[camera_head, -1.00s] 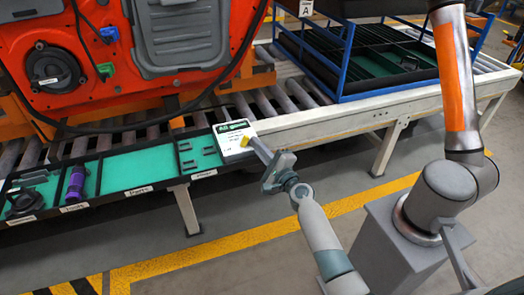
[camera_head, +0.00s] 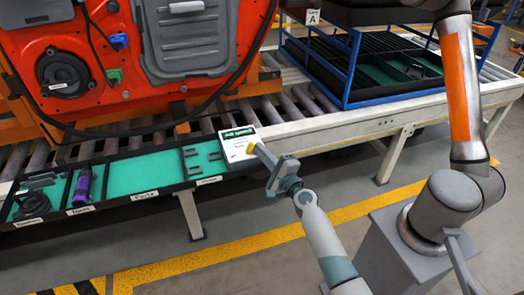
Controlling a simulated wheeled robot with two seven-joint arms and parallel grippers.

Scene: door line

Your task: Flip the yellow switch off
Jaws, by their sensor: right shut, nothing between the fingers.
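My right gripper (camera_head: 257,149) reaches in from the bottom and is shut and empty. Its tip is over the right part of a white panel headed "All good" (camera_head: 233,136), at the end of the green tray strip. A small yellow piece shows right at the fingertips. I cannot tell whether it is the yellow switch or part of the fingers, nor whether the tip touches the panel. No other yellow switch can be made out clearly. My left gripper is not in view.
A red machine (camera_head: 120,80) stands on the roller conveyor (camera_head: 290,108) behind the panel. A blue-framed rack (camera_head: 350,75) is at the upper right. An orange and grey arm (camera_head: 460,95) on a pedestal stands at the right. The tray strip (camera_head: 160,165) holds a purple part (camera_head: 82,187).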

